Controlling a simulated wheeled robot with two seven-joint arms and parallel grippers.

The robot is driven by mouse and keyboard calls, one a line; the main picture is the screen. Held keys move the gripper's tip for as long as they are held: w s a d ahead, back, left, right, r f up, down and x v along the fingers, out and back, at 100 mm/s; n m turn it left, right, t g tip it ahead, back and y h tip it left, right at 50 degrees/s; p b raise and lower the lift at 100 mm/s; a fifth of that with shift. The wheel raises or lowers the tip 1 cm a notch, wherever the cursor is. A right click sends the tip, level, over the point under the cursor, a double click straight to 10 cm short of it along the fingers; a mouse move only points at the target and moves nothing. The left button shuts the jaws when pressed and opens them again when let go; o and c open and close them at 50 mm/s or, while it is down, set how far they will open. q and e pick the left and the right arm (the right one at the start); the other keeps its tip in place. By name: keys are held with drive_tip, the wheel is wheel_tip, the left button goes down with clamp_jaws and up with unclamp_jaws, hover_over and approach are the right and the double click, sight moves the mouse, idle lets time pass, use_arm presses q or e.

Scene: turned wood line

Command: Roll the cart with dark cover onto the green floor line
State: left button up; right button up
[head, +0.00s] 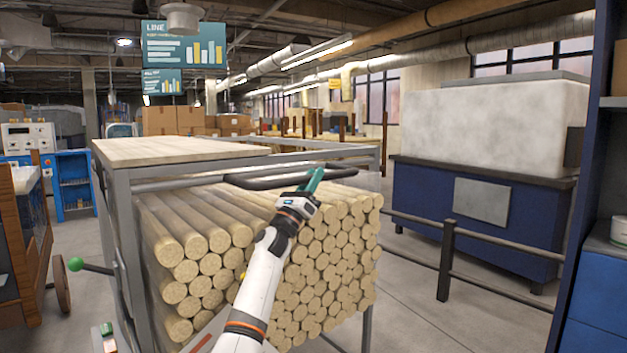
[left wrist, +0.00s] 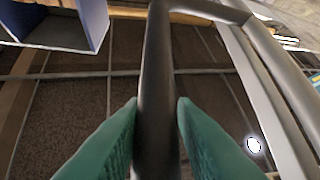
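A grey metal-framed cart (head: 110,215) with a pale wooden top (head: 180,150) stands close in front, stacked with many round wooden rods. A black handle bar (head: 248,182) runs along its near upper side. My left gripper (head: 314,181) is at this bar. In the left wrist view its green fingers (left wrist: 157,112) lie one on each side of the black bar (left wrist: 158,60), seemingly pressed against it. I see no dark cover that I can make out on this cart. No green floor line shows. My right gripper is out of view.
A dark railing (head: 446,260) and a blue machine with a pale top (head: 480,205) stand at the right. A blue shelf unit (head: 590,200) edges the far right. A wooden wheeled frame (head: 40,255) and a green-knobbed lever (head: 76,264) are at the left.

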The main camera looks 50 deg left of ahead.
use_arm(q)
drive_tip(key=o, duration=0.3)
drive_tip(key=shift+s+a+f, duration=0.1)
drive_tip(key=shift+a, duration=0.25)
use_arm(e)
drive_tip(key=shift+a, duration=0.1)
use_arm(q)
drive_tip(key=shift+d, duration=0.2)
drive_tip(key=shift+s+f, duration=0.15)
drive_tip(key=shift+f, duration=0.1)
drive_tip(key=shift+b+v, duration=0.5)
drive_tip(key=shift+v, duration=5.2)
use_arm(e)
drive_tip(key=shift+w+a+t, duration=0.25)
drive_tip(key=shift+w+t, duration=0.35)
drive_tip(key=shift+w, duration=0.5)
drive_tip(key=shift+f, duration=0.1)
